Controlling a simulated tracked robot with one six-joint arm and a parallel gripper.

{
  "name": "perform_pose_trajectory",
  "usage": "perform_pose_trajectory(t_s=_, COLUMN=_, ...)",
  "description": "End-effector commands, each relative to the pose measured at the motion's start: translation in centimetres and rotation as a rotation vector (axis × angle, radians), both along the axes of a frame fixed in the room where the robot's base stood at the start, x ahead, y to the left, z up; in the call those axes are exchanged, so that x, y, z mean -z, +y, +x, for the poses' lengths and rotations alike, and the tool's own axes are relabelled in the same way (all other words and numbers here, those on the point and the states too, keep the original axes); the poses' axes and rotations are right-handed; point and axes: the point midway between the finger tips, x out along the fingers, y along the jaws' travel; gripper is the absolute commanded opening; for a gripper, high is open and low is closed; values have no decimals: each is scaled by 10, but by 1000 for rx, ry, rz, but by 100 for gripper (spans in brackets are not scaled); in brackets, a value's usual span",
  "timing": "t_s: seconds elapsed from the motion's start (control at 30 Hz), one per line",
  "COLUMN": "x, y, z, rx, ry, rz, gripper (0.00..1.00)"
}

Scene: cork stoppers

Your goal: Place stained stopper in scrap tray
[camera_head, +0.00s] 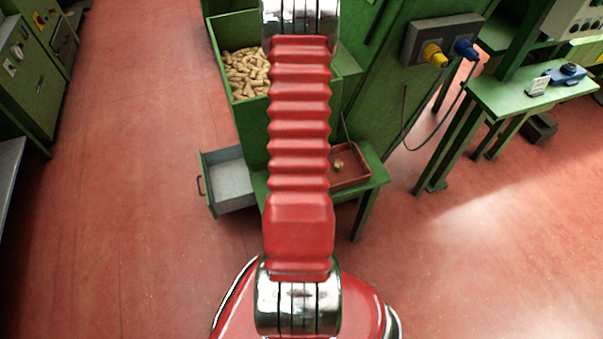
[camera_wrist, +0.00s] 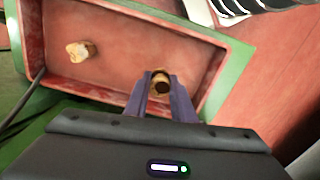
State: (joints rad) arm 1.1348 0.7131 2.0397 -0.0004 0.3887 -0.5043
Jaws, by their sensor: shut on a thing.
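In the wrist view my gripper (camera_wrist: 160,95) is shut on a cork stopper (camera_wrist: 161,78) with a dark brown end, held between the purple fingertips. The stopper is over the red scrap tray (camera_wrist: 120,60); I cannot tell how high above the tray floor it is. Another pale cork (camera_wrist: 80,51) with a brownish patch lies in the tray at the left. In the head view the scrap tray (camera_head: 362,175) sits on a small green table, partly hidden behind my arm, with one cork (camera_head: 338,165) showing in it. My gripper is hidden there.
A green bin (camera_head: 216,62) full of corks stands behind my arm, with an open grey drawer (camera_head: 230,181) lower left. A green bench (camera_head: 515,95) stands at the right. A dark cable (camera_wrist: 25,108) passes left of the tray. The red floor is mostly clear.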

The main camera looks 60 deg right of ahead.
Motion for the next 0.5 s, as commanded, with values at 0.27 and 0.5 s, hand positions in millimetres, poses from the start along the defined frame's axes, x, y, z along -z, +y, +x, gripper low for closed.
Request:
perform_pose_trajectory(t_s=0.27, x=31, y=1, z=0, rx=0, ry=0, rz=1, gripper=2)
perform_pose_trajectory(t_s=0.5, x=34, y=0, z=0, rx=0, ry=0, rz=0, gripper=2)
